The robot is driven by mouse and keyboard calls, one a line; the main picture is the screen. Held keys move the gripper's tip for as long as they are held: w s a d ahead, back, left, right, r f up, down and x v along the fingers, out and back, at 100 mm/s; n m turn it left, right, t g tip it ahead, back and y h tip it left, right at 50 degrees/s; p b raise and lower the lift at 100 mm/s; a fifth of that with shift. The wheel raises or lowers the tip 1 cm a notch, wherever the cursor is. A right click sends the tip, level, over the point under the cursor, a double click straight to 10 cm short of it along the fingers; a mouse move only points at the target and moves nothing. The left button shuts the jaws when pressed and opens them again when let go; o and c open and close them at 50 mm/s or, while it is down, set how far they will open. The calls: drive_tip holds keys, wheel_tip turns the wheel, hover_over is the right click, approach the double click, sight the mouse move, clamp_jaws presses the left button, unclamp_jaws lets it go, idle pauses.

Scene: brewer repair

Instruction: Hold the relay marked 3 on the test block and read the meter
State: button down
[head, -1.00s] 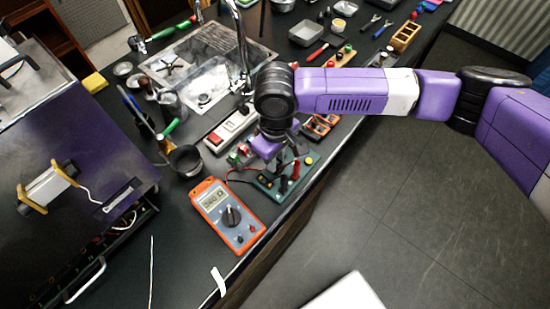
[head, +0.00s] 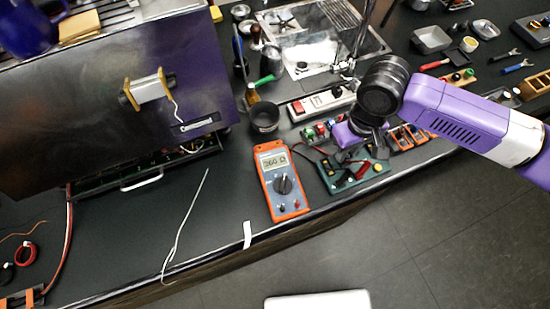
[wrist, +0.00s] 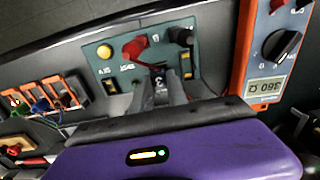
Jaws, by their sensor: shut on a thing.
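The green test block (head: 336,184) lies near the counter's front edge, with a yellow button, a red clip and a black clip on it. It also fills the top of the wrist view (wrist: 202,57). My gripper (wrist: 161,84) is shut on a dark relay marked 3 (wrist: 158,90), at the edge of the test block between the two clips. Whether its contacts touch the pads is hidden. The orange meter (head: 282,182) lies left of the block, lit and showing what reads as 360 Ω; its display (wrist: 265,88) also shows in the wrist view.
A rack with orange bays holding relays (wrist: 37,100) stands beside the block. A dark cup (head: 265,116) and a white power strip (head: 320,102) lie behind the meter. The brewer (head: 110,110) with a purple panel stands at left. Counter left of the meter is mostly clear.

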drive_tip(key=shift+r, duration=0.15)
drive_tip(key=shift+r, duration=2.35)
drive_tip(key=shift+d, duration=0.1)
